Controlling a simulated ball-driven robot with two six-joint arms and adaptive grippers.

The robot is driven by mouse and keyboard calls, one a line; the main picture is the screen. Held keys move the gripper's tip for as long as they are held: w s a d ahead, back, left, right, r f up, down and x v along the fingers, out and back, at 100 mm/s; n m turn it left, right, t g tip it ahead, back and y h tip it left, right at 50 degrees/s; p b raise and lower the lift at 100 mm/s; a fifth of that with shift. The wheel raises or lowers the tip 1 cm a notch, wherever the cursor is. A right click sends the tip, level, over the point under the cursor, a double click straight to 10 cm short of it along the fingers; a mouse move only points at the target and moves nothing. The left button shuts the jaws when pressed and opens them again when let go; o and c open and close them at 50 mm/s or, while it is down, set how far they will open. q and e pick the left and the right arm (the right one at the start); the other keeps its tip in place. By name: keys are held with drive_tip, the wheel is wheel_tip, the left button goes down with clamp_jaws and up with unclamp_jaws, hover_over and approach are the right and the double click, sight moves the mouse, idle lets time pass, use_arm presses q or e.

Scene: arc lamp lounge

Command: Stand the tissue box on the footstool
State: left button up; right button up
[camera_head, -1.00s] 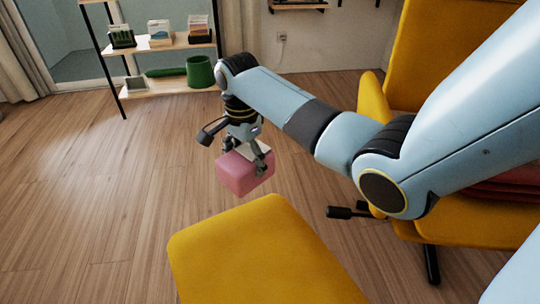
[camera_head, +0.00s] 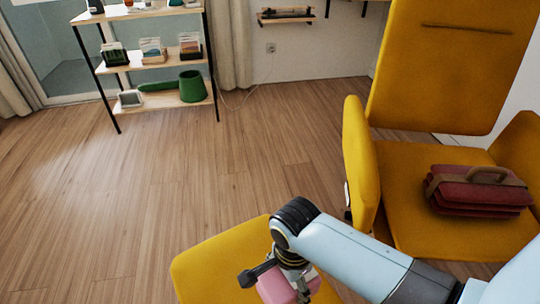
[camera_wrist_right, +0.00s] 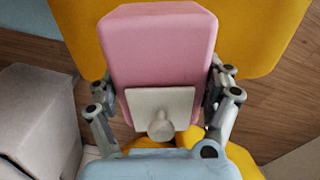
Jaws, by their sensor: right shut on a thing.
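The pink tissue box (camera_head: 276,287) is in my right gripper (camera_head: 291,282), at the bottom of the head view. In the right wrist view the fingers of the gripper (camera_wrist_right: 162,95) lie on both sides of the pink box (camera_wrist_right: 158,50), which has a pale plate with a knob on its face. The yellow footstool (camera_head: 212,262) is below and around the box in the head view, and its yellow top (camera_wrist_right: 262,30) shows behind the box in the wrist view. I cannot tell whether the box touches it. My left gripper is out of view.
A yellow armchair (camera_head: 400,190) with a red bag (camera_head: 478,192) on its seat stands at the right. A shelf (camera_head: 150,68) with several items and a green pot (camera_head: 192,86) stands at the back left. The wood floor (camera_head: 130,190) between is clear.

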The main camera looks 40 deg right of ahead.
drive_tip(key=w+f, duration=0.1)
drive_tip(key=w+f+b, duration=0.1)
drive_tip(key=w, duration=0.1)
drive_tip(key=w+a+f, duration=0.1)
drive_tip(key=shift+w, duration=0.2)
wheel_tip(320, 180, down, 4)
drive_tip(key=shift+r+b, duration=0.1)
drive_tip(key=shift+b, duration=1.15)
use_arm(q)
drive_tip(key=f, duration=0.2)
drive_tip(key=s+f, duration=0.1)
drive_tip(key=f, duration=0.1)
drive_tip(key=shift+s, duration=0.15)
use_arm(e)
drive_tip(key=shift+r, duration=0.1)
drive_tip(key=o, duration=1.4)
drive_tip(key=shift+c, duration=0.2)
wheel_tip(320, 180, up, 11)
drive_tip(key=p, duration=0.5)
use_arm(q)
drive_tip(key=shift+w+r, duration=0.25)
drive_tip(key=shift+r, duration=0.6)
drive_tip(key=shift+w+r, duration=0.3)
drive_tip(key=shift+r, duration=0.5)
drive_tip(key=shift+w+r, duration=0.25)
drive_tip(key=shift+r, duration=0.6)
use_arm(e)
drive_tip(key=shift+r, duration=0.5)
